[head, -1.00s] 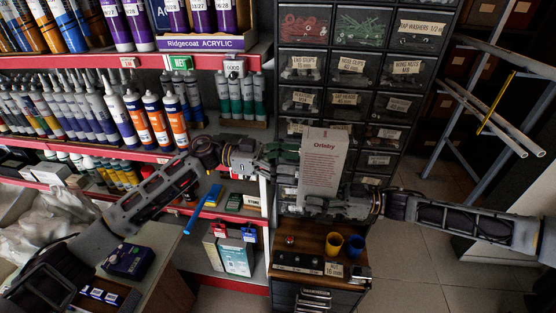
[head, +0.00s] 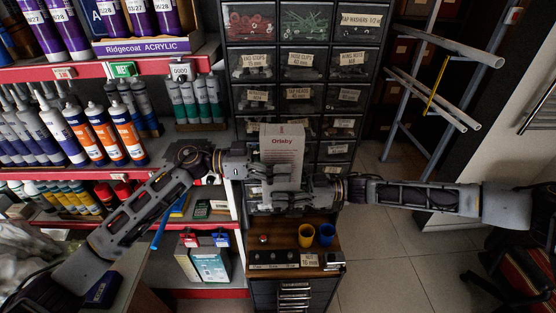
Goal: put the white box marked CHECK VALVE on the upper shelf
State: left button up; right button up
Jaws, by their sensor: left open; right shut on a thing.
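A white box (head: 283,142) with red "Orlsby"-like lettering is held upright in front of the drawer cabinet in the head view. The words CHECK VALVE cannot be read on it. My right gripper (head: 296,194) is shut on its lower part. My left gripper (head: 252,172) is open at the box's left side, and I cannot tell whether it touches the box. To the left is a rack with red-edged shelves. Its top visible shelf (head: 82,71) carries purple cartridges, and the shelf below (head: 95,174) carries grey, green and orange tubes.
The drawer cabinet (head: 300,65) stands behind the box. Below is a wooden top (head: 325,257) with a yellow cup (head: 306,236) and a blue cup (head: 327,235). A pipe rack (head: 432,85) stands at the right. The floor (head: 385,260) at the lower right looks clear.

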pick_arm(q)
jog(key=shift+c, duration=0.4)
jog(key=c, duration=1)
jog(key=shift+c, duration=0.8)
pick_arm(e)
jog(key=o, duration=1.2)
jog(key=shift+o, duration=0.2)
jog(key=shift+d, duration=0.2)
jog(key=d, duration=1.1)
jog(key=shift+s+d, duration=0.3)
jog(key=shift+s, duration=0.15)
jog(key=shift+w+f, duration=0.1)
jog(key=shift+w, duration=0.05)
